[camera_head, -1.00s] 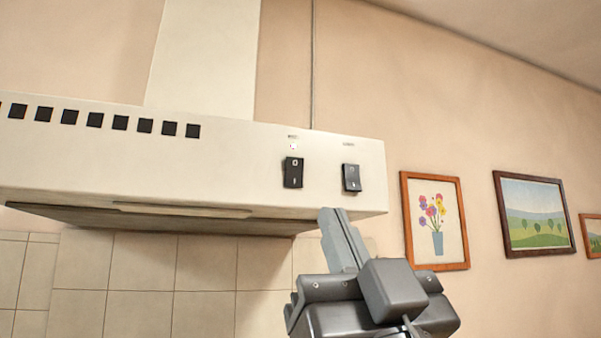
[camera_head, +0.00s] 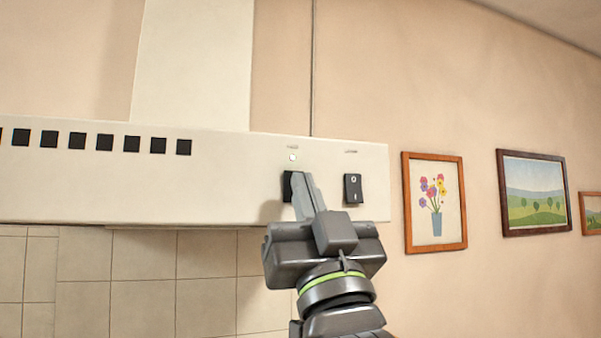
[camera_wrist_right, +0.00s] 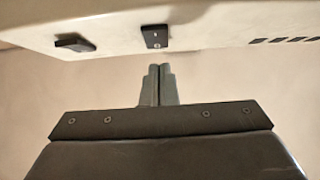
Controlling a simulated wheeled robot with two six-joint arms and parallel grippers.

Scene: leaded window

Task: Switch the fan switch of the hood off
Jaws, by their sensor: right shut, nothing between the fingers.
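The cream hood (camera_head: 230,190) carries two black rocker switches on its front. The left switch (camera_head: 288,186) is partly hidden behind the fingers of my right gripper (camera_head: 300,177); a small round white lamp (camera_head: 292,157) sits above it. The right switch (camera_head: 353,188) is in full view. Their labels are too small to read, so I cannot tell which is the fan's. My right gripper is shut and empty, its tips at the left switch; contact is unclear. In the wrist view the shut fingers (camera_wrist_right: 157,72) point toward this switch (camera_wrist_right: 155,36). My left gripper is not in view.
Square vent holes (camera_head: 104,142) run along the hood's left front. Wall tiles (camera_head: 140,285) lie below the hood. Framed pictures, the nearest with flowers (camera_head: 436,205), hang to the right. The wall between the hood and this picture is bare.

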